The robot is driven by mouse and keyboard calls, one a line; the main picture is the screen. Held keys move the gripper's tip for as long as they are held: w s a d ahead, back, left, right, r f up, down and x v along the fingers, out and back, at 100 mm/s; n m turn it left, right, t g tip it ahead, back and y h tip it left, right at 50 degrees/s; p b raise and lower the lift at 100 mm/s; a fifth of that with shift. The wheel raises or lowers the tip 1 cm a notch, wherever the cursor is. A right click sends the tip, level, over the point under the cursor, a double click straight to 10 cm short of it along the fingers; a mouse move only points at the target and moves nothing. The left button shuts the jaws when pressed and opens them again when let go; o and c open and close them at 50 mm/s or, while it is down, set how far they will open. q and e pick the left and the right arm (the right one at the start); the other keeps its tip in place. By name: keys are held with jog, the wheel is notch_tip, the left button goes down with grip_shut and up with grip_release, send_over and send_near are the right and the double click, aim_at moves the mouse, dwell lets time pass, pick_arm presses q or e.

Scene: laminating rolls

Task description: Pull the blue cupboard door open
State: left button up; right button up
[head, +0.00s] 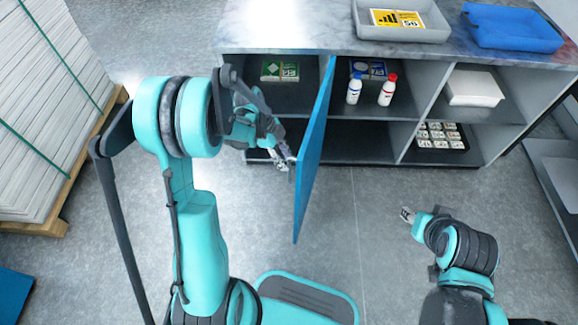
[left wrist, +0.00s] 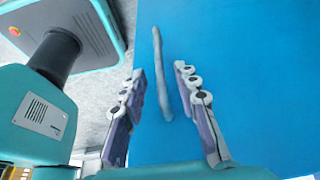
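The blue cupboard door (head: 312,150) stands swung out from the cupboard, roughly square to its front. In the left wrist view the door (left wrist: 250,70) fills the right side, with a slim grey bar handle (left wrist: 160,70) on its face. My left gripper (head: 284,163) is at the door's left face. In the left wrist view its two fingers (left wrist: 161,75) are spread, one on each side of the handle, with gaps showing between. My right gripper (head: 405,214) hangs over clear floor at the lower right, away from the door; its fingers are too small to read.
The cupboard's open shelves hold green-and-white boxes (head: 280,71), two bottles (head: 387,90), a white stack (head: 474,87) and small packs (head: 440,136). Trays (head: 400,30) stand on top. A loaded pallet (head: 50,110) is at left. Floor right of the door is clear.

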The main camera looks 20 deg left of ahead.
pick_arm(q)
jog(key=v, duration=0.6)
jog(key=shift+r, duration=0.35)
jog(key=shift+a, duration=0.15)
jog(key=s+d+r+n+t+y, duration=0.2)
jog(key=s+r+n+t, duration=0.1)
jog(key=s+r+n, duration=0.2)
jog(key=s+d+r+n+t+y, duration=0.2)
jog(key=s+d+r+n+t, duration=0.1)
jog(key=s+n, duration=0.7)
notch_tip(320, 180, up, 2)
jog(key=n+t, duration=0.1)
jog(key=n, duration=0.1)
jog(key=shift+d+n+y, duration=0.3)
jog(key=shift+w, duration=0.1)
